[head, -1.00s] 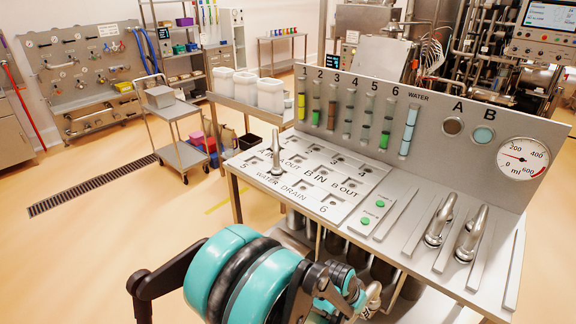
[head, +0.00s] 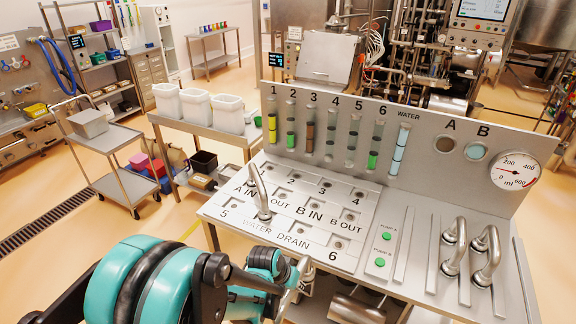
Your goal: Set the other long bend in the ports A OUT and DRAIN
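The port panel (head: 213,208) lies on the bench with square ports labelled 1 to 6, A IN, A OUT, B IN, B OUT, WATER and DRAIN. A chrome bend (head: 260,192) stands on its left half, seen nearly end-on; which ports its feet are in is unclear. My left gripper (head: 292,276) is in front of the panel's near edge, below DRAIN, apparently shut on another chrome long bend (head: 303,270). My own arm partly hides the bend and the fingers. The A OUT port (head: 267,187) is partly behind the standing bend. My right gripper is not in view.
Two chrome bends (head: 453,247) (head: 486,258) rest between rails on the right of the bench. Green PUMP A and PUMP B buttons (head: 381,249) sit beside the panel. An upright back board (head: 330,150) with coloured tubes and a gauge (head: 515,171) closes the far side.

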